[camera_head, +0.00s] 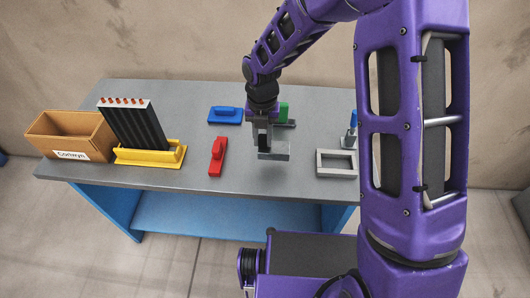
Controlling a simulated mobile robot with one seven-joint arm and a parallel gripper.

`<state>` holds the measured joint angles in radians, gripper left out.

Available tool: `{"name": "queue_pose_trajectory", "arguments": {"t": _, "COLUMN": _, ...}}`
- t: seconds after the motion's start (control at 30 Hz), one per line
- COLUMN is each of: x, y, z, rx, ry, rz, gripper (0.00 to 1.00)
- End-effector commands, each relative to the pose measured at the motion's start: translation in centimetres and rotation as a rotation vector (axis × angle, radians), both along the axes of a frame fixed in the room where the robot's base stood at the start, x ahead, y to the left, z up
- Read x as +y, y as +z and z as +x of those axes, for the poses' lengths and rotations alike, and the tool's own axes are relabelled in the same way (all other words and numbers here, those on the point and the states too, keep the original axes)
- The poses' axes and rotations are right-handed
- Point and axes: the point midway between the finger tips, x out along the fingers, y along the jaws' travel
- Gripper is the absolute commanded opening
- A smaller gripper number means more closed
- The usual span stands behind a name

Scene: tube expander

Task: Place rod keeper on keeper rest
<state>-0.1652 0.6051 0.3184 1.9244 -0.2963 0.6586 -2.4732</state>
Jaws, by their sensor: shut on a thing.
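My gripper (263,138) points down over the middle of the worktable and is shut on a grey plate-like piece (274,153), which I take to be the rod keeper. The piece is near the table top; I cannot tell whether it touches. My gripper hides part of it. An open grey rectangular frame (321,165), likely the keeper rest, lies on the table to the right of my gripper. The frame looks empty, and its right end is close to my arm in the picture.
A red handled block (217,158) and a blue one (225,115) lie left of my gripper. A green piece (284,111) is behind it. A yellow stand (150,154) with black tubes and a cardboard box (68,134) stand at left. A blue upright part (352,128) stands at right.

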Motion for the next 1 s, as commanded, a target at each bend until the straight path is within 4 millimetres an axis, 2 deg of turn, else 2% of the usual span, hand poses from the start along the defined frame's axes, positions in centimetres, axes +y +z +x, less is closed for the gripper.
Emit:
{"name": "queue_pose_trajectory", "arguments": {"t": 0.23, "x": 0.0, "y": -2.2, "z": 0.0, "rx": 0.0, "ry": 0.001, "rz": 0.0, "gripper": 0.0}}
{"name": "queue_pose_trajectory", "arguments": {"t": 0.4, "x": 0.0, "y": -4.6, "z": 0.0, "rx": 0.0, "ry": 0.002, "rz": -0.001, "gripper": 0.0}}
{"name": "queue_pose_trajectory", "arguments": {"t": 0.8, "x": 0.0, "y": -5.2, "z": 0.1, "rx": -0.002, "ry": 0.001, "rz": 0.001, "gripper": 0.0}}
{"name": "queue_pose_trajectory", "arguments": {"t": 0.83, "x": 0.0, "y": -5.2, "z": 0.0, "rx": -0.001, "ry": 0.001, "rz": 0.001, "gripper": 0.32}}
{"name": "queue_pose_trajectory", "arguments": {"t": 0.97, "x": 0.0, "y": -5.1, "z": 0.0, "rx": -0.001, "ry": 0.001, "rz": 0.001, "gripper": 0.56}}
{"name": "queue_pose_trajectory", "arguments": {"t": 1.0, "x": 0.0, "y": -5.1, "z": 0.0, "rx": -0.001, "ry": 0.001, "rz": 0.001, "gripper": 0.58}}
